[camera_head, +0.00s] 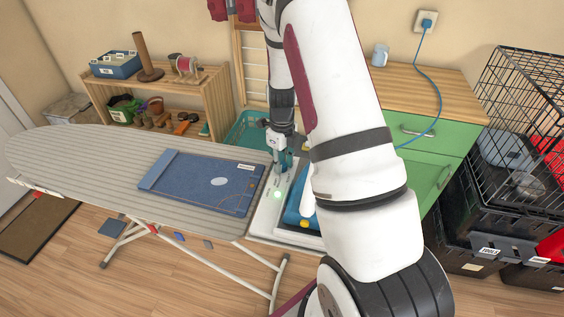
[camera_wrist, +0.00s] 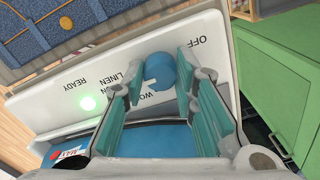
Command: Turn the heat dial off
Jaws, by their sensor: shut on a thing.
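The blue round heat dial (camera_wrist: 160,72) sits on a white panel (camera_wrist: 228,98) in the wrist view. The panel carries the words OFF, READY, LINEN and a partly hidden word starting with WO. A small white mark shows on the dial's lower-left side, toward the WO word and away from OFF. A green light (camera_wrist: 88,103) glows near READY. My gripper (camera_wrist: 160,68) has its teal-padded fingers on either side of the dial and is shut on it. In the head view my gripper (camera_head: 279,172) reaches down to the panel at the ironing board's right end; the dial is hidden there.
The ironing board (camera_head: 75,150) bears a blue folded item (camera_head: 205,185). A blue iron-like object (camera_head: 297,200) lies beside the panel. A green cabinet (camera_head: 440,150), wire crate (camera_head: 520,90) and black totes (camera_head: 470,262) stand right. A teal basket (camera_head: 245,130) is behind the gripper.

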